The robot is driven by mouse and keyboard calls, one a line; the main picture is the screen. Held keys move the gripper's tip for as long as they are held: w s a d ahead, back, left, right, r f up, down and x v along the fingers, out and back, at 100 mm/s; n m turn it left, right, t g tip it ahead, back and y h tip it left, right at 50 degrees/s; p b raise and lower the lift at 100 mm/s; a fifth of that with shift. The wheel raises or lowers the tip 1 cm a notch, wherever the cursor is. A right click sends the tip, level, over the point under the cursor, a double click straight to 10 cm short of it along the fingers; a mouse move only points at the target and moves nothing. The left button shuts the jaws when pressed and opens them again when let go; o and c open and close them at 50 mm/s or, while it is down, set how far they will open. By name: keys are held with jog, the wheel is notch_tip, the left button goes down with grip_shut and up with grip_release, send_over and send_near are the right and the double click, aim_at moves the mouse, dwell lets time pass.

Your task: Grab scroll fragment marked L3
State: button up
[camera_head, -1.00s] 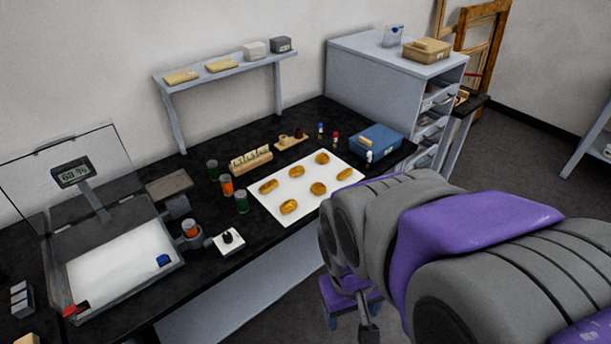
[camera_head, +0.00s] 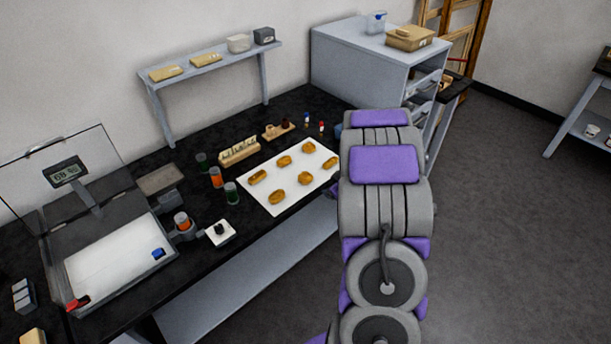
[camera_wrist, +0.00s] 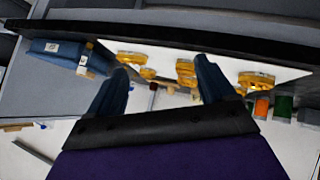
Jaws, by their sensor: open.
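Several gold-brown scroll fragments lie in two rows on a white sheet (camera_head: 286,186) on the black bench. The near row has a left fragment (camera_head: 276,197), a middle one (camera_head: 305,178) and a right one (camera_head: 331,163). The far row has fragments at left (camera_head: 257,178), middle (camera_head: 284,161) and right (camera_head: 309,148). No L3 mark can be read on any of them. My gripper (camera_wrist: 162,66) is open and empty in the wrist view, its two blue fingers apart, with fragments (camera_wrist: 186,66) beyond them. It is hidden in the head view.
Jars with green (camera_head: 232,193) and orange (camera_head: 216,178) contents stand left of the sheet. A wooden rack (camera_head: 238,152) is behind it. A blue box (camera_wrist: 62,56) shows in the wrist view. The bench's front edge (camera_wrist: 200,31) crosses the wrist view. Open floor lies right.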

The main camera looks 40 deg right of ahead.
aim_at(310, 180)
jog(key=s+a+f+m+t+y+p, duration=0.1)
jog(key=s+a+f+t+y+p, duration=0.2)
jog(key=s+f+t, duration=0.45)
jog(key=shift+t+y, duration=0.4)
jog(key=shift+t, duration=0.55)
jog(key=w, duration=0.4)
jog(key=w+r+b, duration=0.1)
jog(key=w, duration=0.4)
jog(key=w+d+r+b, duration=0.1)
jog(key=w, duration=0.4)
jog(key=w+b, duration=0.1)
jog(key=w, duration=0.4)
jog(key=shift+a+f+b, duration=0.15)
jog(key=shift+b, duration=0.2)
jog(key=c, duration=1.1)
